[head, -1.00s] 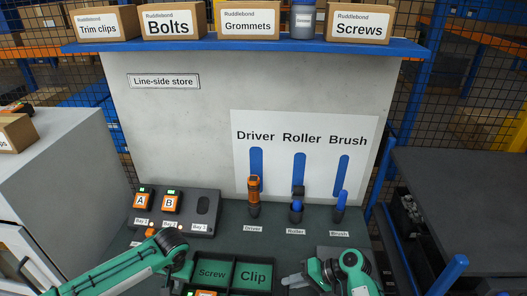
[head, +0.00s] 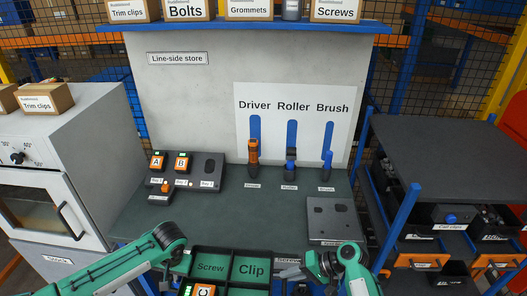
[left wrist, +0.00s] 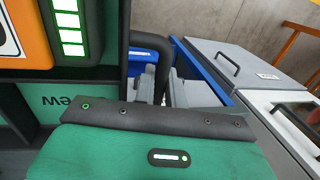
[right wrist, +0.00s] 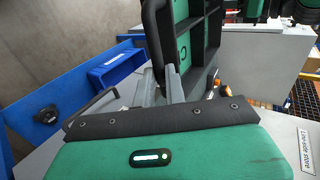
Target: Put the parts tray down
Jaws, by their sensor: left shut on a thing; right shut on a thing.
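The parts tray (head: 222,251) is dark with green compartment floors marked Screw and Clip, at the bottom middle of the head view. An orange unit marked C (head: 204,291) sits in its near part, cut off by the picture edge. My left gripper (head: 182,281) is shut on the tray's left side; the left wrist view shows its fingers at a dark handle (left wrist: 163,65). My right gripper (head: 299,272) is shut on the right side, and the tray also shows in the right wrist view (right wrist: 212,45). The gap beneath the tray is hidden.
The bench top (head: 230,215) has clear room in its middle. Behind it stand a charger (head: 208,170) with units A and B, and a holstered driver (head: 253,152), roller (head: 290,168) and brush (head: 327,162). A grey plate (head: 335,220) lies at right; an oven (head: 50,200) stands left.

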